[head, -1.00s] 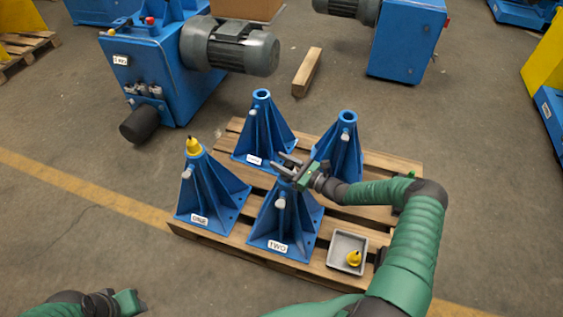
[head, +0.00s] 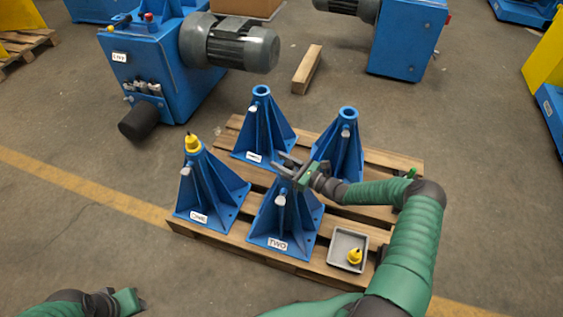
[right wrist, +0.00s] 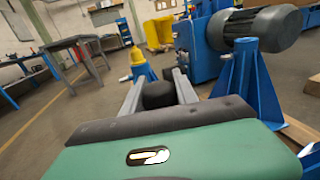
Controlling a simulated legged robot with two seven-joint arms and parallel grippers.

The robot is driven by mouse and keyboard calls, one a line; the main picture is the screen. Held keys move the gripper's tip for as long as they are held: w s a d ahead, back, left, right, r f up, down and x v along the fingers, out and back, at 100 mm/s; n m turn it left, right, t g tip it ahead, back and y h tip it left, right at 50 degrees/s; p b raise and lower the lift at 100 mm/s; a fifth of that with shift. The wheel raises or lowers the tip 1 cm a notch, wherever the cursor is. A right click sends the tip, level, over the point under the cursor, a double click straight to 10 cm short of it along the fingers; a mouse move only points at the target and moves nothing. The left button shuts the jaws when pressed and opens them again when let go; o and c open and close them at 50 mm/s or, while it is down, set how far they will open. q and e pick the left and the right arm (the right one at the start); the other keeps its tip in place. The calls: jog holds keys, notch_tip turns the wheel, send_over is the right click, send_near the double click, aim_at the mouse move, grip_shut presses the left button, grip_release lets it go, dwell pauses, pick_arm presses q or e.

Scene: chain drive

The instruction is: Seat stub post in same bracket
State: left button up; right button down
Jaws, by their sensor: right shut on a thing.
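My right gripper (head: 288,165) is over the top of the blue bracket labelled TWO (head: 285,215) and hides its upper end. In the right wrist view, its two grey fingers close on a dark round piece (right wrist: 159,95), which I take to be the stub post. Whether this piece touches the bracket's socket cannot be told. The blue bracket labelled ONE (head: 208,190) has a yellow-topped piece (head: 192,143) on its top. My left gripper (head: 128,301) is at the bottom left, away from the brackets; its jaws are unclear.
Two more blue brackets, at back left (head: 264,125) and back right (head: 345,145), have open tops. All stand on a wooden pallet (head: 385,160). A blue motor unit (head: 160,65) stands behind on the floor.

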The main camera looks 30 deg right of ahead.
jog(key=c, duration=0.9)
grip_release()
jog(key=shift+f, duration=0.3)
jog(key=p+v, duration=0.2)
jog(key=v, duration=1.5)
jog(key=shift+p, duration=0.4)
jog(key=shift+w+a+r, duration=0.1)
jog(key=shift+a, duration=0.05)
